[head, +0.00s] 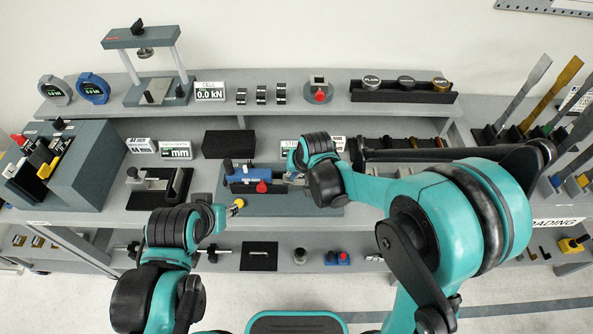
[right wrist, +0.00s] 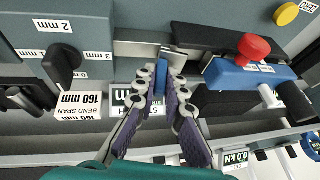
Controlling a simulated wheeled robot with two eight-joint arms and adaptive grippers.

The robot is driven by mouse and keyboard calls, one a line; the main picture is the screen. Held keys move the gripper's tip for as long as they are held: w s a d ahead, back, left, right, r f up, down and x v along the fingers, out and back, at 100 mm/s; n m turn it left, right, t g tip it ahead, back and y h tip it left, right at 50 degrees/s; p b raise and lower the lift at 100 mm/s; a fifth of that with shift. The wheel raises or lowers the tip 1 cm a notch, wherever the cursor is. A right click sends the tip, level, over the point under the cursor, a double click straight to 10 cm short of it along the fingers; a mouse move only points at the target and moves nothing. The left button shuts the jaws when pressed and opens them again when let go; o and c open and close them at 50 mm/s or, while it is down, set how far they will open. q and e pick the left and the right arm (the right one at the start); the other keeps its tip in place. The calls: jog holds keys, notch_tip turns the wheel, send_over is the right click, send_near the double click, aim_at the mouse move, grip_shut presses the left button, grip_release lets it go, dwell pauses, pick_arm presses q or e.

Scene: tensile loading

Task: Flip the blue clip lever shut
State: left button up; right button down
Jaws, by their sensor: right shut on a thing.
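The blue clip lever (right wrist: 161,67) shows in the right wrist view as a narrow upright blue piece between the fingertips of my right gripper (right wrist: 160,82). The fingers are shut on it, hiding its sides and lower end. In the head view my right gripper (head: 294,166) is at the right end of the blue fixture (head: 247,172), and the lever is too small and covered to make out. The fixture also shows in the right wrist view (right wrist: 232,76), with a red knob (right wrist: 254,48) on top. My left gripper (head: 208,252) hangs low in front of the bench; its fingers are unclear.
A bending unit with a black knob (right wrist: 64,60) and a "BEND SPAN" label stands beside the gripper. A yellow button (head: 238,203) is at the fixture base's front. A black block (head: 229,144) and the upper shelf edge (head: 330,108) lie behind. A long dark bar stands right.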

jog(key=shift+a+h, duration=0.55)
jog(key=shift+h, duration=0.75)
jog(key=c, duration=1.6)
grip_release()
jog(key=v, duration=1.2)
